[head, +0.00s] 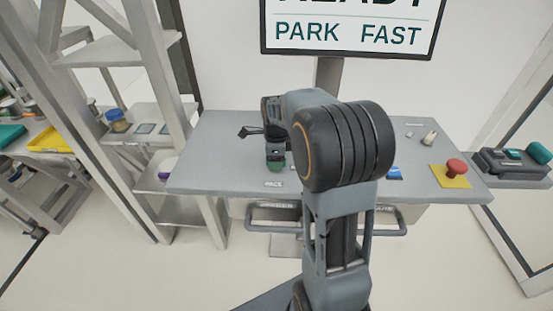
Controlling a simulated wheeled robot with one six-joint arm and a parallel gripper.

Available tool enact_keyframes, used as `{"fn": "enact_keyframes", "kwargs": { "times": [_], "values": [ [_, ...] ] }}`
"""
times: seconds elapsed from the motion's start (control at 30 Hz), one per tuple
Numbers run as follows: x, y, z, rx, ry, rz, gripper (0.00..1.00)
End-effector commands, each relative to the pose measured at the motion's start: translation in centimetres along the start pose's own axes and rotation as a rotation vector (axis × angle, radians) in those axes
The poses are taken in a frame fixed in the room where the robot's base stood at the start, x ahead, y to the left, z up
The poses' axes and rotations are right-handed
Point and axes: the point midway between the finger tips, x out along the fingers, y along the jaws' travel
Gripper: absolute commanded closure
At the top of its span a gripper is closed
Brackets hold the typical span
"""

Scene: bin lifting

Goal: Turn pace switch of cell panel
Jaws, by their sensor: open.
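The cell panel (225,165) is a grey slanted console top in the middle of the head view. A small label reading PACE (273,184) sits near its front edge, left of centre. Just behind the label a small green part (276,168) shows below my gripper (263,145). It seems to belong to the pace switch, but the gripper hides most of it. My gripper is open, its dark fingers reaching down over the panel at this spot. I cannot tell whether they touch the switch. My arm covers the panel's middle.
A red mushroom button (456,168) on a yellow plate, a toggle lever (429,138) and a blue part (395,173) are on the panel's right. A screen (350,35) above reads PARK and FAST. A grey rail (270,229) runs along the front. Shelving (165,100) stands left.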

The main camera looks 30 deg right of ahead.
Motion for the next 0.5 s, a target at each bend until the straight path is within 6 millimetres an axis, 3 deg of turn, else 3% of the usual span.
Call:
{"fn": "enact_keyframes", "kwargs": {
  "times": [0.2, 0.5],
  "values": [
    [0.02, -0.01, 0.00, 0.000, 0.000, 0.000, 0.49],
    [-0.01, -0.01, 0.00, 0.000, 0.000, -0.001, 0.77]
  ]
}}
